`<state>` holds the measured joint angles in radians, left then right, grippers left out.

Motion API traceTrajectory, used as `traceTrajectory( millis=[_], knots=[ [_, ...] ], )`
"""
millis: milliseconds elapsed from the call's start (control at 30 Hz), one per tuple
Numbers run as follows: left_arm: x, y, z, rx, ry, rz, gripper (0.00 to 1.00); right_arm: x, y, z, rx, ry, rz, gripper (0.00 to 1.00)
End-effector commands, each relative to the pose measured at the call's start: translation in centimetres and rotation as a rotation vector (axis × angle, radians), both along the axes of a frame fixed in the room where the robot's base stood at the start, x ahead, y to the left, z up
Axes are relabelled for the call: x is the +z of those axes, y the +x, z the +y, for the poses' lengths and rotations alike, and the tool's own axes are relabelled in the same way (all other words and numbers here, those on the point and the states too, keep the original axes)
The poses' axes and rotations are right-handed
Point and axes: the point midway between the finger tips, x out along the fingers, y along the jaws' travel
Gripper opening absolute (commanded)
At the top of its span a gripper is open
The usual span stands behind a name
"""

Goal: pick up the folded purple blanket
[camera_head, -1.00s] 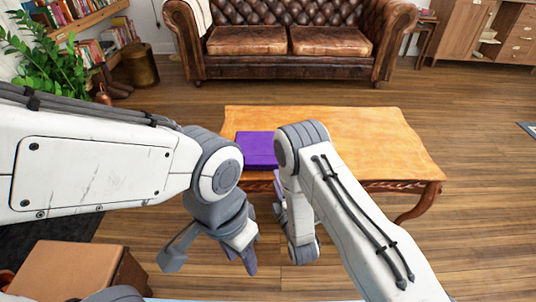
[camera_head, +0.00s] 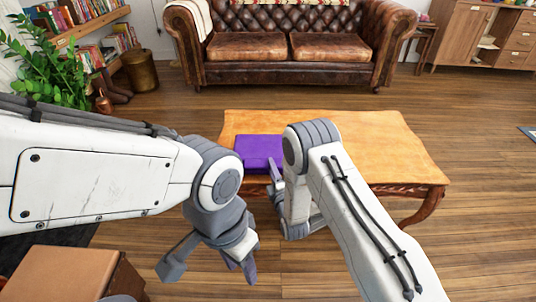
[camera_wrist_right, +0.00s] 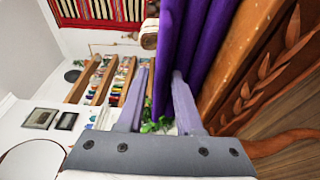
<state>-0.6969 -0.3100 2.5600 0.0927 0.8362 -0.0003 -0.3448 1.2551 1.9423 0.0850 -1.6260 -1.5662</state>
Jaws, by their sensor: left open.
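The folded purple blanket (camera_head: 258,149) lies on the left part of the wooden table's top, near its front edge. My right gripper (camera_head: 277,172) is at the blanket's front edge, and my right arm hides part of that area. In the right wrist view, the fingers of my right gripper (camera_wrist_right: 165,75) stand apart, with the purple blanket (camera_wrist_right: 180,35) between and beyond them. No firm grip on it shows. My left gripper (camera_head: 210,272) is open and empty, pointing down low in front of the table, away from the blanket.
The wooden table (camera_head: 350,140) is otherwise bare, and its carved front edge (camera_wrist_right: 260,70) is close beside my right gripper. A brown box (camera_head: 60,275) stands at the lower left. A leather sofa (camera_head: 290,45) is behind the table, with open floor between.

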Motion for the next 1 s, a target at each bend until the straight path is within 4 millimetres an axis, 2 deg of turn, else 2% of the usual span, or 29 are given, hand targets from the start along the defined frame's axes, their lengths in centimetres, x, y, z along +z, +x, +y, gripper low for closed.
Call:
traceTrajectory(
  millis=[33, 67, 1000],
  knots=[
    [0.00, 0.00, 0.00, 0.000, 0.000, 0.000, 0.43, 0.01, -0.01, 0.01, 0.000, 0.000, 0.000, 0.10],
    [0.00, 0.00, 0.00, 0.000, 0.000, 0.000, 0.43, 0.01, -0.01, 0.01, 0.000, 0.000, 0.000, 0.00],
    [0.00, 0.00, 0.00, 0.000, 0.000, 0.000, 0.43, -0.04, -0.07, 0.02, 0.001, 0.000, 0.001, 0.00]
  ],
)
